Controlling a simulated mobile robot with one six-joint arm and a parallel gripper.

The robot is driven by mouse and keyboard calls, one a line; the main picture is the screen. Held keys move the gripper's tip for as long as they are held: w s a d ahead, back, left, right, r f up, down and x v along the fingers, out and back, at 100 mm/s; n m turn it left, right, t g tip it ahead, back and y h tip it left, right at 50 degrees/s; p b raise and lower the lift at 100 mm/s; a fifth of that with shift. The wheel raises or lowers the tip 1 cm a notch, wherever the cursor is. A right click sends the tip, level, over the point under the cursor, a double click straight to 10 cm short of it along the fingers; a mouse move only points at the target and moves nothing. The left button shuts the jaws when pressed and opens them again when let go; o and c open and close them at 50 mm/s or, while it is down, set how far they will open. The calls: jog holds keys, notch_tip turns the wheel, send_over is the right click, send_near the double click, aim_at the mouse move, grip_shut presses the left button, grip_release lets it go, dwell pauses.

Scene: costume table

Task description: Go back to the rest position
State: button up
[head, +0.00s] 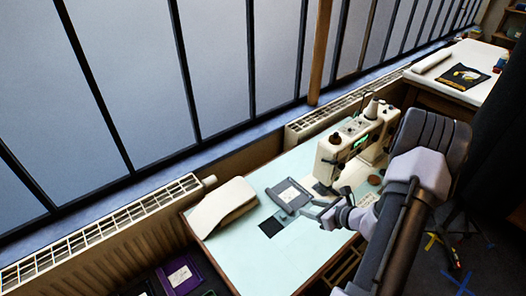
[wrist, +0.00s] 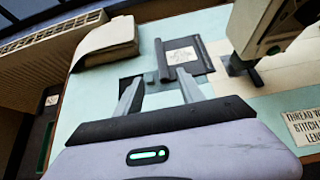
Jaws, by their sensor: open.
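My gripper (head: 314,210) is over the pale blue tabletop (head: 243,262) in front of the sewing machine (head: 345,145). In the wrist view my gripper (wrist: 157,82) is open, with nothing between its two fingers. A dark grey frame (head: 288,193) with a white printed patch lies just beyond the fingertips; it also shows in the wrist view (wrist: 203,63). I cannot tell whether a fingertip touches it. A dark square (head: 270,227) lies on the table left of the gripper.
A cream padded block (head: 222,205) stands at the table's left edge. A sign card (wrist: 303,125) lies right of the gripper. Radiators (head: 110,232) and windows line the wall behind. A purple item (head: 180,275) is below left. A white table (head: 465,68) stands at far right.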

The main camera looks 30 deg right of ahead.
jog(key=w+a+r+n+g+y+b, duration=0.1)
jog(key=w+a+r+n+g+y, duration=0.1)
jog(key=a+r+n, duration=0.55)
jog(key=w+a+r+n+g+y+b, duration=0.1)
jog(key=w+a+r+n+y, duration=0.3)
jog(key=a+r, duration=0.6)
jog(key=s+a+r+n+g+h+b, duration=0.15)
jog(key=s+a+r+n+g, duration=0.3)
jog(key=s+a+n, duration=0.75)
jog(key=s+a+r+n+t+h, duration=0.2)
jog(key=s+a+r+n+h, duration=0.2)
jog(key=s+n, duration=0.2)
jog(key=shift+s+b, duration=0.35)
jog(key=shift+s, duration=0.6)
